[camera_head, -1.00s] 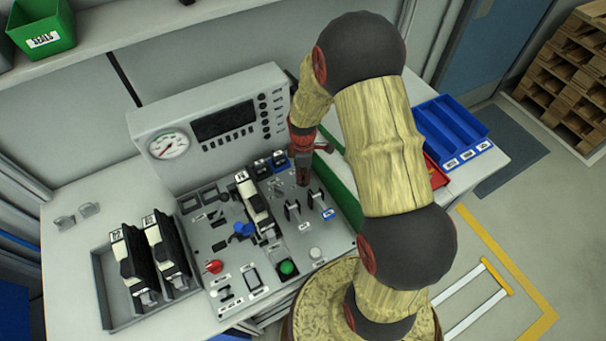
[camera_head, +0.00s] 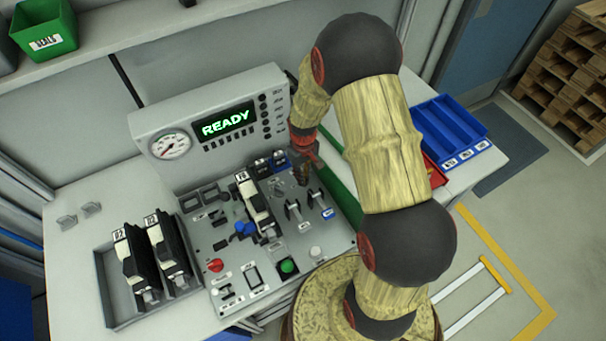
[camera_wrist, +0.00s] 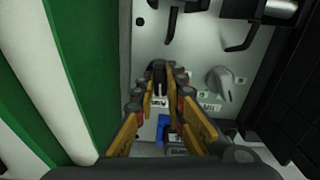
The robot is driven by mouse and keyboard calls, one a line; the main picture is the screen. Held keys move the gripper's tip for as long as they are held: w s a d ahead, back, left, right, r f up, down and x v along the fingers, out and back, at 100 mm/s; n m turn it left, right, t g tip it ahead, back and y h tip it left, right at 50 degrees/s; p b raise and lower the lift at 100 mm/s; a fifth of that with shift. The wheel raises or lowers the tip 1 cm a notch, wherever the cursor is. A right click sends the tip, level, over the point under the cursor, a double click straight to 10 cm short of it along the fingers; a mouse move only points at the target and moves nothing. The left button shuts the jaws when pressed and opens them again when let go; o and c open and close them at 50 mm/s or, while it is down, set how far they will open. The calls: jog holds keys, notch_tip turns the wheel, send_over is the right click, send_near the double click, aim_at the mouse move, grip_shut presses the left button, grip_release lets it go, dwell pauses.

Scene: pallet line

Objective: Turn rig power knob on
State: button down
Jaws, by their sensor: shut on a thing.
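My gripper (camera_head: 302,174) points down at the upper right part of the grey control panel (camera_head: 222,266). In the wrist view my gripper (camera_wrist: 159,84) has its fingers close together at the panel face. It is shut on a small dark part there, which I take to be the rig power knob; the fingers hide most of it, so its pointer angle cannot be read. The rig's display (camera_head: 226,122) is lit and reads READY in green. A separate grey knob (camera_wrist: 222,83) sits to the right of the fingers in the wrist view.
A round gauge (camera_head: 170,145) is left of the display. The panel carries a red knob (camera_head: 215,265), a green button (camera_head: 288,266) and several levers. A tray (camera_head: 107,291) with two black-and-white units stands at left. A blue bin (camera_head: 451,130) stands at right.

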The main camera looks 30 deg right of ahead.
jog(key=shift+m, duration=0.8)
jog(key=c, duration=1.9)
grip_release()
jog(key=shift+o, duration=0.3)
notch_tip(320, 180, up, 12)
